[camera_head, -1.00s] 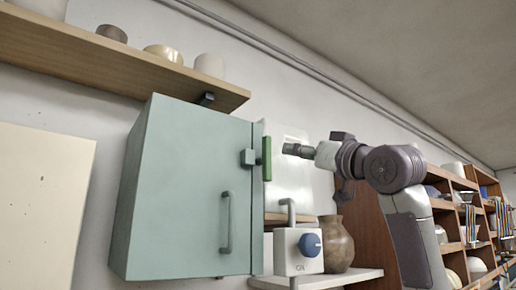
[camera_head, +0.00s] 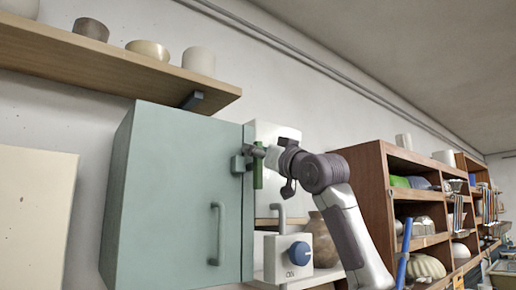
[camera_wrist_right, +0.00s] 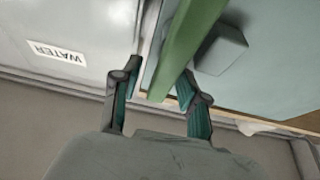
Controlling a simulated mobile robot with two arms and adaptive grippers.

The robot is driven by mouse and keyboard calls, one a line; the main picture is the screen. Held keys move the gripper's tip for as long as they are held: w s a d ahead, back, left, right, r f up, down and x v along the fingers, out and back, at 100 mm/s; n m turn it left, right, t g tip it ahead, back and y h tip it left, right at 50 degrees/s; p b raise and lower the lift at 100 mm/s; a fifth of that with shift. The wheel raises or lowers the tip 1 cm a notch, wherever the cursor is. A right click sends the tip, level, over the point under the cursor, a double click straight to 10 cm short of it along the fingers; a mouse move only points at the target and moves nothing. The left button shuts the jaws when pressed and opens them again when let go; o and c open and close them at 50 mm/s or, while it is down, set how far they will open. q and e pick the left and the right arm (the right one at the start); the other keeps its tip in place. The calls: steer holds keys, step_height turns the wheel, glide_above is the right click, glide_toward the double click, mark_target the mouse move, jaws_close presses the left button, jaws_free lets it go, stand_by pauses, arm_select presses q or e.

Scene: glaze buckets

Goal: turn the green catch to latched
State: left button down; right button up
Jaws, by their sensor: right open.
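The green catch (camera_head: 259,174) is an upright bar by a grey block (camera_head: 238,164) at the right edge of the teal cabinet door (camera_head: 170,190). My right gripper (camera_head: 256,151) is at the catch's upper part in the head view and hides some of it. In the right wrist view, the green catch (camera_wrist_right: 185,45) runs down between the two parted fingers of my right gripper (camera_wrist_right: 158,84). The gripper is open around its end; I cannot tell whether a finger touches it. My left gripper is not in view.
A shelf with pots (camera_head: 90,62) hangs above the cabinet. A wooden shelf unit (camera_head: 371,170) is at the right. A WATER label (camera_wrist_right: 57,52) shows on a pale panel.

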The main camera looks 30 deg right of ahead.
jaws_close()
steer(key=shift+m, duration=0.3)
steer(key=shift+w+d+f+m+g+h+b, duration=0.15)
steer(key=shift+d+f+m+g+h, duration=0.65)
steer(key=shift+m, duration=2.85)
steer(key=shift+d+f+m+g+h+b, duration=0.3)
steer(key=shift+m+g+h, duration=1)
steer(key=shift+m, duration=2.3)
steer(key=shift+w+d+f+m+g+h+b, duration=0.1)
steer(key=shift+d+f+m+g+h, duration=0.5)
steer(key=shift+m+h, duration=2)
steer(key=shift+f+m+y, duration=0.15)
steer(key=shift+m+y, duration=0.95)
steer(key=shift+m, duration=0.05)
jaws_free()
steer(key=shift+s+d, duration=0.1)
